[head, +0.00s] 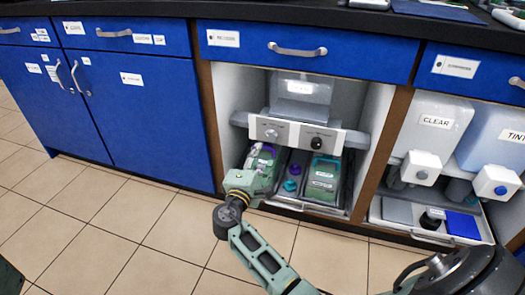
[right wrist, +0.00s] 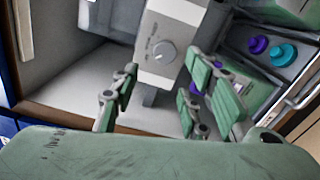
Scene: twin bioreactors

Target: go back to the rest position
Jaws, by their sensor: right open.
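My right gripper (head: 245,180) reaches up from the bottom right to the left front of the open cabinet bay in the head view. Its fingertips are mostly hidden there behind the wrist. In the right wrist view the right gripper (right wrist: 161,75) is open, with its fingers apart and nothing held between them. Behind the fingers is a grey unit with a round knob (right wrist: 163,51). My left gripper is in neither view.
The open bay holds a shelf with two knobs (head: 293,133) above a tray (head: 330,209) with green devices and purple and teal round parts. Containers (head: 437,122) stand in the right bay. Blue cabinets (head: 140,110) close the left. Tiled floor (head: 110,225) is clear.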

